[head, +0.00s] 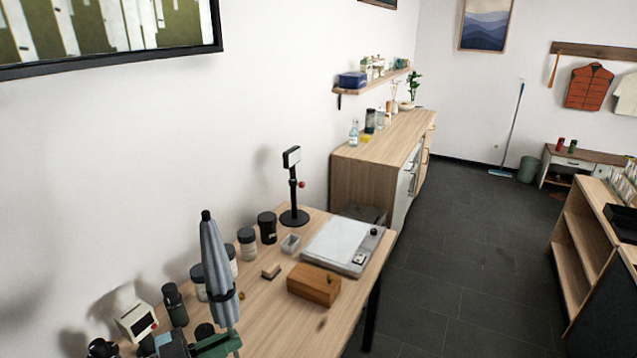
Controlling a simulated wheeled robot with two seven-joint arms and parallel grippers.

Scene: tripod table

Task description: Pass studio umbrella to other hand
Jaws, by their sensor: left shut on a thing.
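A folded grey studio umbrella (216,275) stands nearly upright at the lower left of the head view, its dark tip up and leaning slightly left. A dark band with a small fastener shows low on its canopy. My left gripper (222,341) is at the bottom edge of the view, shut on the umbrella near its lower end. My right gripper is not in view.
A wooden table (335,315) holds dark jars (267,228), a wooden box (314,285), a white flat board (342,246) and a black stand (294,190). A small cream device (137,321) stands at the left. The air right of the umbrella is clear.

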